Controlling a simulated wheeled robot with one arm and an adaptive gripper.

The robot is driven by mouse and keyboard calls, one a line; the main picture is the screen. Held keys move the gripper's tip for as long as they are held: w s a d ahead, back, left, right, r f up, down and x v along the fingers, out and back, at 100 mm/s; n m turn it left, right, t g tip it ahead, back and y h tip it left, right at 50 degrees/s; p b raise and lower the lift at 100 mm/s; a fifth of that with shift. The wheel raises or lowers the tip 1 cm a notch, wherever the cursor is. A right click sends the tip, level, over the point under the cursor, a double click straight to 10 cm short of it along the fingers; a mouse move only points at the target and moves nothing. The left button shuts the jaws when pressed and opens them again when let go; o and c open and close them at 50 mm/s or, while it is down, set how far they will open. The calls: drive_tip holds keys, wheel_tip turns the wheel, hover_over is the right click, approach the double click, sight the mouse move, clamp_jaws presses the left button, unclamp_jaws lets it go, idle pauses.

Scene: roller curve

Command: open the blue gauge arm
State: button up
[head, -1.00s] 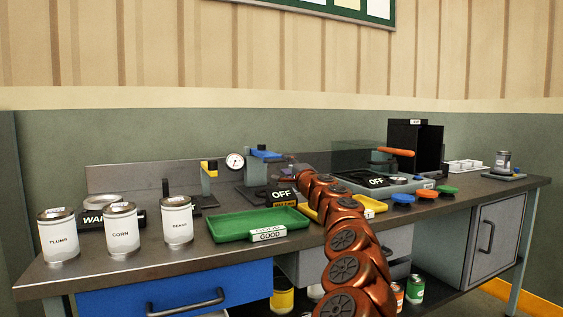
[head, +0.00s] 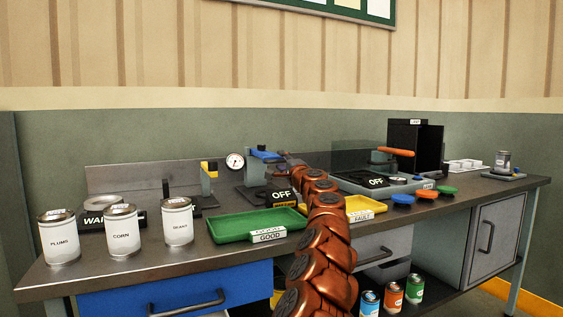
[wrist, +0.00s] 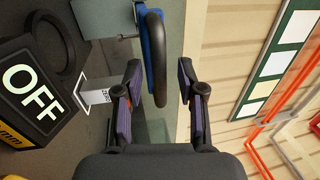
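The blue gauge arm (head: 264,154) sits at the back of the bench on a grey post, beside a round dial (head: 235,161). In the wrist view the blue arm (wrist: 150,45) shows as a narrow blue strip with a dark curved handle (wrist: 156,60). My gripper (wrist: 159,75) is open. The handle appears between its two fingers, nearer the left one; I see no finger closed on it. In the head view my gripper (head: 285,157) is small, just right of the blue arm, and its fingers are hard to make out.
A black OFF block (head: 281,197) stands below the blue arm. A yellow-topped post (head: 209,168) is to its left. A green tray (head: 245,225), a yellow tray (head: 357,206) and labelled white cans (head: 122,230) are nearer the front. A grey machine (head: 385,180) stands on the right.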

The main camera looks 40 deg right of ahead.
drive_tip(key=shift+w+d, duration=0.1)
drive_tip(key=shift+w, duration=0.3)
drive_tip(key=shift+c, duration=0.3)
clamp_jaws()
idle(0.4)
